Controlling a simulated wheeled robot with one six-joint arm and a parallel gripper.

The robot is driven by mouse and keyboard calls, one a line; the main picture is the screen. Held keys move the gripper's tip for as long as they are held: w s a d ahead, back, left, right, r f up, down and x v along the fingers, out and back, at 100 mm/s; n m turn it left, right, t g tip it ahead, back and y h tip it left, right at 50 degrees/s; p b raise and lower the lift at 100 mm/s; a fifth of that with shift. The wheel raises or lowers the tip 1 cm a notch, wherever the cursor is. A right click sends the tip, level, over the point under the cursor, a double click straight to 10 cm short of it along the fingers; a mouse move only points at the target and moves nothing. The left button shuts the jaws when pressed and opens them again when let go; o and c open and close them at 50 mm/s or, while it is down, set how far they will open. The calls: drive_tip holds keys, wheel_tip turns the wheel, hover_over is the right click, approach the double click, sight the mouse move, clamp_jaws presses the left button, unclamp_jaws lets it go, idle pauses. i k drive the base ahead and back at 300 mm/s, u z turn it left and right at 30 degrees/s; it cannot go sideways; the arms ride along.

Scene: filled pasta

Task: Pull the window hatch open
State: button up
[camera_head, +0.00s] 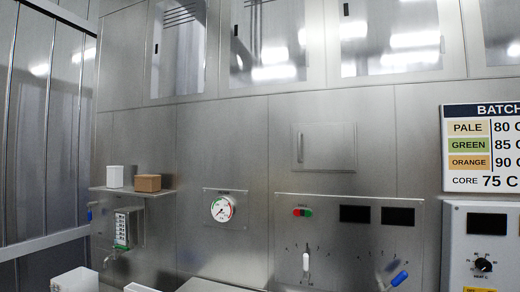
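A square metal hatch (330,148) is set in the steel wall right of the middle. It looks shut, nearly flush with the wall, and its panel looks like plain metal. A slim upright handle (300,147) is on its left side. My gripper is not in view, so its state and its distance from the hatch do not show.
Glazed cabinet doors (272,42) line the wall above. Below the hatch is a control panel (348,240) with buttons, dark displays and levers. A gauge (222,208) and a small shelf (130,192) with two boxes are left. A batch sign (485,147) hangs right.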

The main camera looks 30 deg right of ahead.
sight(323, 147)
drive_tip(key=z, duration=0.15)
drive_tip(key=i, duration=0.8)
drive_tip(key=z, duration=0.55)
